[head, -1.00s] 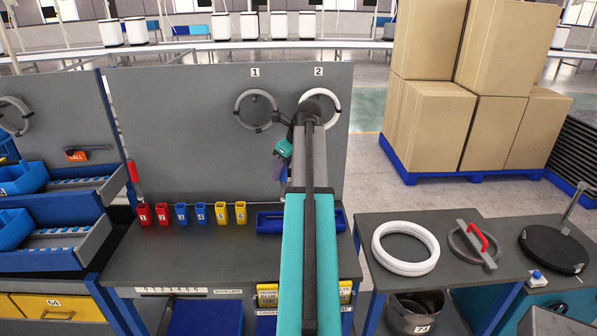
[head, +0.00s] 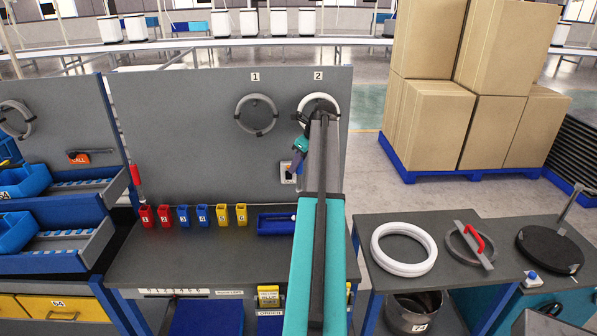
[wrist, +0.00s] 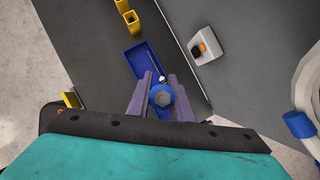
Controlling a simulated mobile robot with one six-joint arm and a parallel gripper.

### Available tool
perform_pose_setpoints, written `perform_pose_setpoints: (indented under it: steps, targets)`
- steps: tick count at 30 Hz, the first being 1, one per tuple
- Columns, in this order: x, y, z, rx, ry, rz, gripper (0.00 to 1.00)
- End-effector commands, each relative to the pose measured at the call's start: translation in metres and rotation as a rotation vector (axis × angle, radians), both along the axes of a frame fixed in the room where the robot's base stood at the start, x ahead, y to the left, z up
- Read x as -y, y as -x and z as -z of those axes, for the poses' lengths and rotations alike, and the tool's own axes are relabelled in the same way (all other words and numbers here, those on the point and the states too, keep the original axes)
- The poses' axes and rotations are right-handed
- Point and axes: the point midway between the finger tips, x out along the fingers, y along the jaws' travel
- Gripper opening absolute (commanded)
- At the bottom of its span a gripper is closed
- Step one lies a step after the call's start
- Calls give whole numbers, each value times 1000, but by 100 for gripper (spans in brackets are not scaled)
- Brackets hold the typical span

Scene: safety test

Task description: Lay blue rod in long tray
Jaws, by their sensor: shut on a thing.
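The blue rod (wrist: 160,95) is between my gripper's purple fingers (wrist: 160,82). In the wrist view it shows nearly end-on, with a grey-blue hexagonal end. The long tray (wrist: 126,57) is blue and lies on the bench beyond the fingertips in that view. In the head view the tray (head: 270,232) stands at the bench's back right, its right part hidden by my arm. My gripper (head: 297,172) hangs above the tray there, near the back panel, and is small and partly covered. The rod cannot be made out in the head view.
Several numbered red, blue and yellow bins (head: 182,215) stand left of the tray. A white wall plate (head: 286,173) is on the panel behind my gripper. Rings 1 (head: 240,121) and 2 hang higher. A side table (head: 440,225) at right holds a white ring (head: 378,243).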

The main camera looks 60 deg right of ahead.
Motion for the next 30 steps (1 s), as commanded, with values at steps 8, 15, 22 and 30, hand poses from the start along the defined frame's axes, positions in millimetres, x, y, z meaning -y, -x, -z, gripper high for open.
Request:
perform_pose_setpoints:
  steps: [8, 15, 22, 30]
  targets:
    - [2, 0, 0, 0, 0, 0, 0]
    - [13, 0, 6, -1, -2, 1, 0]
    - [12, 0, 27, 0, -1, 0, 0]
    - [12, -1, 37, 0, 0, -1, 0]
